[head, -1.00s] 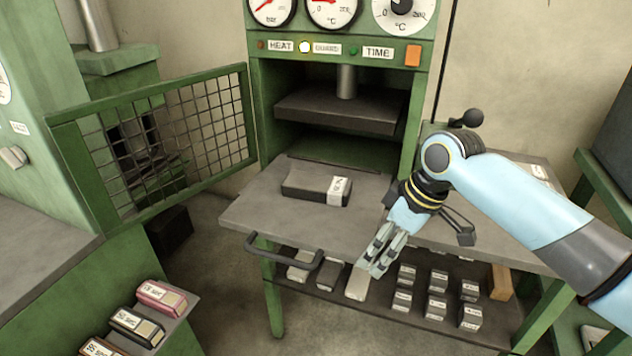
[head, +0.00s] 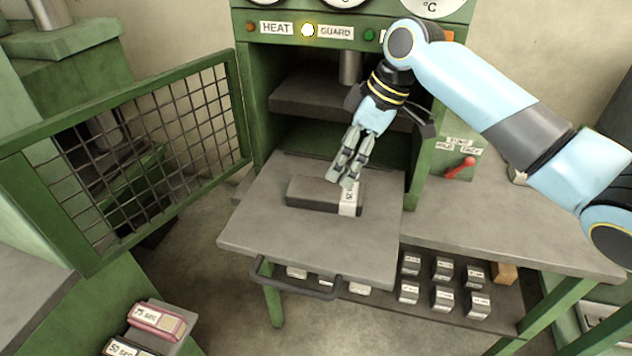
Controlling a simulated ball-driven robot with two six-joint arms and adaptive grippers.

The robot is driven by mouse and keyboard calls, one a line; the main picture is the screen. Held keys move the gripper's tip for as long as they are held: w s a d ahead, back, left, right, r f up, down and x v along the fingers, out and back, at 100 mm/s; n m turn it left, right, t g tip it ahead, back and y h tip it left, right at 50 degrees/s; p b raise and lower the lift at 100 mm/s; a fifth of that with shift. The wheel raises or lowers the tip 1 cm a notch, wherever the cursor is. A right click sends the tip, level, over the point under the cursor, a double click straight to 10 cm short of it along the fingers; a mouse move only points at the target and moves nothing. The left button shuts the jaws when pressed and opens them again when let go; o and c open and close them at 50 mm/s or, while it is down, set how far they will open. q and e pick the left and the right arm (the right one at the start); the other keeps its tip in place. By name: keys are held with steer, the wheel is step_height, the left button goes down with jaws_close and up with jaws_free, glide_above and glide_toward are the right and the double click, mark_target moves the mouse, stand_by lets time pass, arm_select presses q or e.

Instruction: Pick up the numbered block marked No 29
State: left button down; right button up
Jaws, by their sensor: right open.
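A dark flat block (head: 312,194) with a white label on its right end lies on the grey pull-out plate (head: 310,236) in front of the press. The label is partly covered and too small to read for certain now. My right gripper (head: 345,183) is open, pointing down over the block's right end by the label. Whether the fingers touch the block cannot be told. Several small labelled blocks (head: 443,299) stand on the lower shelf at the right; their numbers are not readable. My left gripper is not in view.
An open green mesh guard door (head: 140,150) stands left of the plate. A black handle (head: 295,285) sticks out at the plate's front. A red lever (head: 460,168) is on a panel at the right. Pink and dark labelled blocks (head: 158,319) lie at the lower left.

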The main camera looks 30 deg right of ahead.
mark_target(326, 188)
steer(key=x, duration=0.3)
steer(key=shift+s+a+f, duration=0.25)
steer(key=shift+s+f, duration=0.05)
steer(key=shift+w+f, duration=0.2)
steer(key=shift+f, duration=0.1)
steer(key=x, duration=0.4)
steer(key=shift+w+a+f+p, duration=0.1)
steer(key=shift+a+f+p, duration=0.1)
steer(key=shift+p, duration=0.1)
steer(key=shift+w+f, duration=0.1)
steer(key=shift+f, duration=0.15)
steer(key=c, duration=1.5)
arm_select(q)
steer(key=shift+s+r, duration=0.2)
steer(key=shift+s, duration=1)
arm_select(e)
steer(key=shift+c, duration=0.6)
steer(key=shift+r, duration=0.15)
